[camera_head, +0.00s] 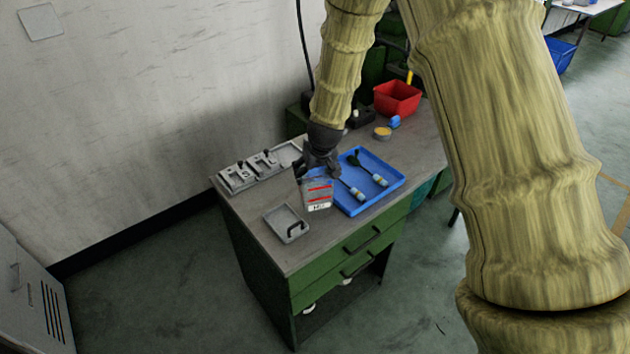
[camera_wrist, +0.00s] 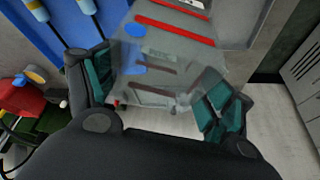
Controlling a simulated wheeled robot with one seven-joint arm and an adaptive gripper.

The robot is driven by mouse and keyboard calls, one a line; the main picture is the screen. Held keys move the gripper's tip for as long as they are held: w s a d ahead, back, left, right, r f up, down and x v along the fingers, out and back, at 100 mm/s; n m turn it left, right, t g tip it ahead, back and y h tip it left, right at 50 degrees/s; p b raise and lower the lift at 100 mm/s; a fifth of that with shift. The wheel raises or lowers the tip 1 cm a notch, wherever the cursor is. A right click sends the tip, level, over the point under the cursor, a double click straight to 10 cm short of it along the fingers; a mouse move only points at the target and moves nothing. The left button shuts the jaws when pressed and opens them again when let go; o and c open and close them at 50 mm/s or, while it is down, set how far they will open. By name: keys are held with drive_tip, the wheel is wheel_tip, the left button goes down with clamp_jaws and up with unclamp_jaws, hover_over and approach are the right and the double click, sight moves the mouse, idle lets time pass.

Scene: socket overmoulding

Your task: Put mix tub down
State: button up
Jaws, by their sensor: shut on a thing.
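The mix tub (camera_head: 317,194) is a grey, see-through tub with red stripes and a white label.
Grey mould plates (camera_head: 250,172) lie behind. A red bin (camera_head: 397,97) stands at the back right.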

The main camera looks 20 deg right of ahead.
wheel_tip(320, 180, down, 4)
drive_tip(key=shift+r+p, duration=0.25)
drive_tip(key=shift+p, duration=0.3)
drive_tip(key=shift+f, duration=0.2)
drive_tip(key=shift+a, duration=0.1)
drive_tip(key=shift+f, duration=0.15)
drive_tip(key=o, duration=1.3)
drive_tip(key=shift+c, duration=0.2)
drive_tip(key=shift+r, duration=0.2)
